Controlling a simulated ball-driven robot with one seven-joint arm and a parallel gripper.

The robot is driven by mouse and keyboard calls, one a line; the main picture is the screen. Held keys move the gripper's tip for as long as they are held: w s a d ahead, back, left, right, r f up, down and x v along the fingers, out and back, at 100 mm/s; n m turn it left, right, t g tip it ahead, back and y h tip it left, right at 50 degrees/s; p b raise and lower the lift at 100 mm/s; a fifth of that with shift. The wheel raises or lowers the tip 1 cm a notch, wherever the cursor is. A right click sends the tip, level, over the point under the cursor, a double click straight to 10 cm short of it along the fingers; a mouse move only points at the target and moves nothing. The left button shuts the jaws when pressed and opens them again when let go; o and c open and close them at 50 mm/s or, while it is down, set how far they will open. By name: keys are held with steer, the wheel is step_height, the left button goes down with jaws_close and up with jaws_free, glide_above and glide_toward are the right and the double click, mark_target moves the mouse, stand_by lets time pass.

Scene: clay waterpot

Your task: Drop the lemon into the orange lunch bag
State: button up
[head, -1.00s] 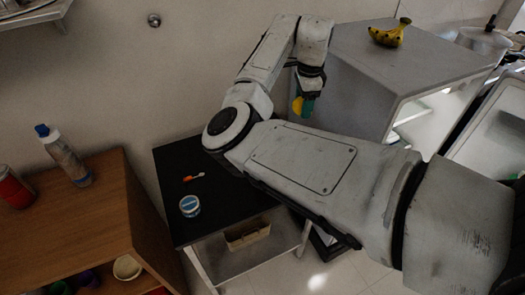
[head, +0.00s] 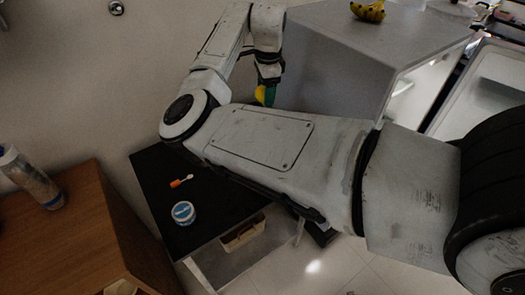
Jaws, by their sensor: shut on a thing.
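I cannot make out an orange lunch bag in this view. My own arm covers much of the middle and right.
A black-topped table (head: 215,215) holds a small orange-and-white item (head: 181,182) and a blue-and-white tin (head: 183,212). A beige box (head: 242,236) sits below. A wooden cabinet (head: 65,235) with a bottle (head: 32,180) stands left. Bananas (head: 368,12) lie on the grey cabinet (head: 345,50).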

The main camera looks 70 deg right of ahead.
steer(key=shift+f+b, duration=0.45)
steer(key=shift+f, duration=0.4)
steer(key=o, duration=1.1)
steer(key=shift+o, duration=0.2)
steer(key=r, duration=0.3)
steer(key=r+b, duration=0.1)
steer(key=r, duration=0.3)
steer(key=a+r, duration=0.1)
steer(key=r, duration=0.2)
steer(key=shift+s+r+b, duration=0.35)
steer(key=shift+s+r, duration=0.05)
